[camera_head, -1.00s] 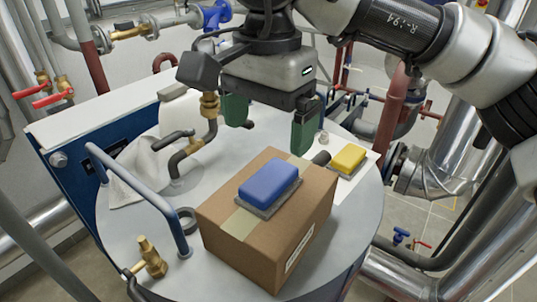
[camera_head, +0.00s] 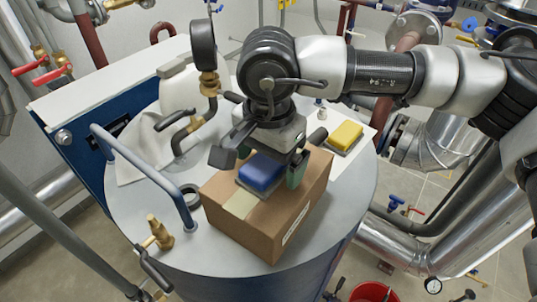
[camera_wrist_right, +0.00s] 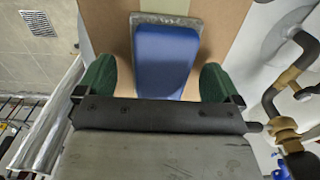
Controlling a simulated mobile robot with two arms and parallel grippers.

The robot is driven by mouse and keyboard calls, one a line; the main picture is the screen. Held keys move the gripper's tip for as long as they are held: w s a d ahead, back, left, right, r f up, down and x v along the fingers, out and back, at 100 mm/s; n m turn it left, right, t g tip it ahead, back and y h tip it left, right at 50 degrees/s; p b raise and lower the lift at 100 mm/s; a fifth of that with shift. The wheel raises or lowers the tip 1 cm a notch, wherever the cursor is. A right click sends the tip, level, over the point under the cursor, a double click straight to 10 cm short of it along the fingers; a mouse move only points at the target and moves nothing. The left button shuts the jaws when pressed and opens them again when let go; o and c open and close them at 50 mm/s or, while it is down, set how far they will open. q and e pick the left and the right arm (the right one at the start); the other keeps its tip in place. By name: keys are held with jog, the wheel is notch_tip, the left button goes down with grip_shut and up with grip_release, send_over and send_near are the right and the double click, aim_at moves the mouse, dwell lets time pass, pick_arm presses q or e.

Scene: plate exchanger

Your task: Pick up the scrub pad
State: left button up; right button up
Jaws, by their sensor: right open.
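A blue pad with a grey base (camera_head: 261,173) lies on top of a cardboard box (camera_head: 262,222). A second pad, yellow with a grey base (camera_head: 345,135), lies on a white sheet behind the box to the right. My right gripper (camera_head: 270,168) is just above the blue pad, pointing down and partly covering it. In the right wrist view, its green fingers (camera_wrist_right: 155,82) are apart, one on each side of the blue pad (camera_wrist_right: 162,62), with gaps to it. My left gripper is not in view.
The box stands on a round grey tank top (camera_head: 130,210). A blue-grey handle (camera_head: 150,175) and a brass valve (camera_head: 159,232) are at its left. A gauge on a bent pipe (camera_head: 203,48) rises near my right gripper. A red bucket (camera_head: 372,292) is below.

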jog(key=shift+f, duration=0.15)
jog(key=shift+w, duration=0.1)
jog(key=shift+c, duration=1.3)
jog(key=c, duration=0.8)
jog(key=shift+o, duration=0.2)
jog(key=shift+r+b, duration=0.3)
jog(key=shift+b, duration=0.15)
jog(key=r+b, duration=0.1)
jog(key=d+r+b, duration=0.1)
jog(key=r, duration=0.1)
jog(key=shift+r+b, duration=0.3)
jog(key=shift+b, duration=0.05)
jog(key=s+d+r+b, duration=0.3)
jog(key=d+r, duration=0.3)
jog(key=d, duration=0.4)
jog(key=shift+s+r+b, duration=0.35)
jog(key=shift+r+b, duration=0.05)
jog(key=shift+b, duration=0.1)
